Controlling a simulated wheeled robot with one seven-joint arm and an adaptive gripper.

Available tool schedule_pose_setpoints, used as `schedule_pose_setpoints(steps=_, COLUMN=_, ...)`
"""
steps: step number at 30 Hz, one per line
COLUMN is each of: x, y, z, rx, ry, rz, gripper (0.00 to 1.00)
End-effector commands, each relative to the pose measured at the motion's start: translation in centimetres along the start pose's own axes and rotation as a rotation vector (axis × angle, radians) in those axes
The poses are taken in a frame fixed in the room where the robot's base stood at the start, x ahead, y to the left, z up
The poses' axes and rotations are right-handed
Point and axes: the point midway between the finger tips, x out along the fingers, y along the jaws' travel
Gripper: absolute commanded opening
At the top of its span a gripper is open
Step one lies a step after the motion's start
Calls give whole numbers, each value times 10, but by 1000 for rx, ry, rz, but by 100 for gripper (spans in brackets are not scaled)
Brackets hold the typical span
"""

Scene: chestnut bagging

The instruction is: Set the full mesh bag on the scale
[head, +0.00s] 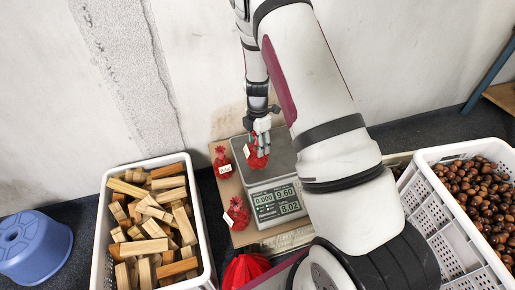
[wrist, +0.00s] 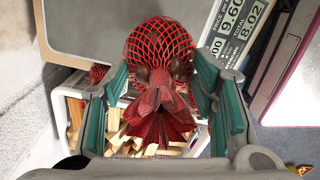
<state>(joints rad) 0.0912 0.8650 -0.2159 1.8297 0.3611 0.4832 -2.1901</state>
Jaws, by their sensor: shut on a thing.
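A filled red mesh bag (head: 257,158) with a gathered, frilled neck is held by my gripper (head: 262,131) over the pan of the scale (head: 284,168). In the wrist view the round netted body of the bag (wrist: 160,42) lies beyond the fingers, with its frilled top toward the camera. The teal fingers of my gripper (wrist: 160,80) close on its neck from both sides. The scale display (head: 277,201) seems to read 0.000, 9.60 and 8.02. Whether the bag's underside touches the pan cannot be told.
Two other tagged red bags, one upper (head: 222,163) and one lower (head: 237,214), sit left of the scale. A white crate of wood blocks (head: 101,226) stands left, a crate of chestnuts (head: 440,215) right. Red netting (head: 245,270) lies in front; a blue stool (head: 36,247) stands far left.

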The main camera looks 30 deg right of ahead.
Motion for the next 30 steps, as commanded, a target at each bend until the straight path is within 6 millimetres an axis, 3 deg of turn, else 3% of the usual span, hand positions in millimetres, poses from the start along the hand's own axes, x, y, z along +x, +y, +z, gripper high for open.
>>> schedule_pose_setpoints(steps=4, x=21, y=0, z=0, rx=-1, ry=-1, rz=-1, gripper=0)
schedule_pose_setpoints(steps=15, x=25, y=0, z=0, rx=0, ry=0, rz=0, gripper=0)
schedule_pose_setpoints(steps=16, x=25, y=0, z=0, rx=0, ry=0, rz=0, gripper=57)
schedule_pose_setpoints(steps=18, x=24, y=0, z=0, rx=0, ry=0, rz=-1, gripper=73)
schedule_pose_setpoints(steps=30, x=21, y=-1, z=0, rx=-1, ry=-1, rz=0, gripper=73)
